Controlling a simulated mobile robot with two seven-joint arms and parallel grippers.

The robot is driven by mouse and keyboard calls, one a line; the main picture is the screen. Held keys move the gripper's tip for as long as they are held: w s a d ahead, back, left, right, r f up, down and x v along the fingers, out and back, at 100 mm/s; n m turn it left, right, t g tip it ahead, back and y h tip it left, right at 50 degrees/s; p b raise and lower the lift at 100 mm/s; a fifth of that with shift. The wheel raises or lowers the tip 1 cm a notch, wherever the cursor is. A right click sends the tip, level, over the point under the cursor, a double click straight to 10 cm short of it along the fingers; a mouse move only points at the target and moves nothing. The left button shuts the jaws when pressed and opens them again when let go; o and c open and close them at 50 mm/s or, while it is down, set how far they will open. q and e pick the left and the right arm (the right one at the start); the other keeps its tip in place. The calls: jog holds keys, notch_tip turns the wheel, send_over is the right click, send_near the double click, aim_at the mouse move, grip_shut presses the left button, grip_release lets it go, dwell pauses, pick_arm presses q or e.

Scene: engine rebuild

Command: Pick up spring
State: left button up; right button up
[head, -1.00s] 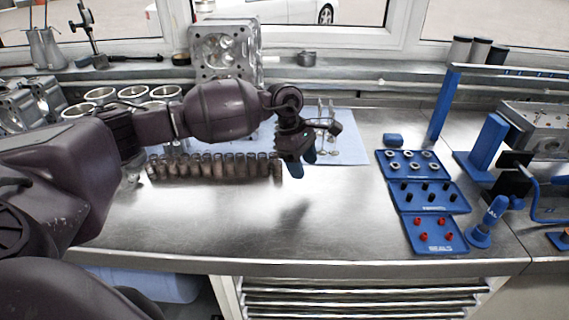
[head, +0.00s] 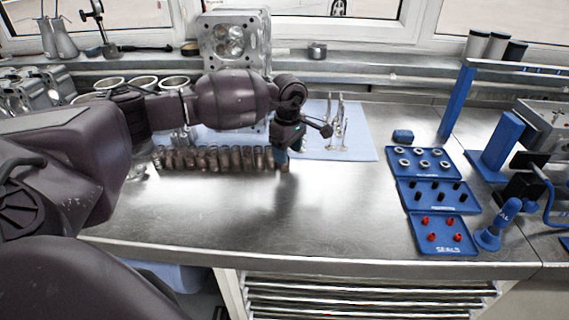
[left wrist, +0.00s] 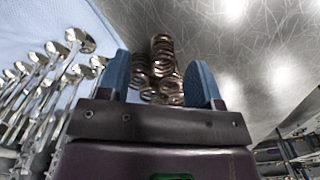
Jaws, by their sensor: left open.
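A row of several brown coil springs (head: 215,159) stands on the metal bench in the head view. My left gripper (head: 283,157) points down at the right end of this row. In the left wrist view, the springs (left wrist: 162,62) show between the two blue fingertips of my left gripper (left wrist: 160,82). The fingers are apart, and I see no finger closed on a spring. The lower part of the nearest springs is hidden behind the gripper body. My right gripper is not in view.
Several valves (head: 338,130) stand on a pale blue mat (head: 362,147) behind and right of the gripper. Blue trays (head: 437,197) with small parts lie at the right. An engine block (head: 236,42) stands at the back. The front middle of the bench (head: 320,215) is clear.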

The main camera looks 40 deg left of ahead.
aim_at(286, 171)
pick_arm(q)
jog(key=f, duration=0.4)
jog(key=shift+s+a+f, duration=0.2)
jog(key=shift+s, duration=0.05)
jog(key=shift+c, duration=0.2)
jog(key=c, duration=0.9)
jog(key=shift+r, duration=0.15)
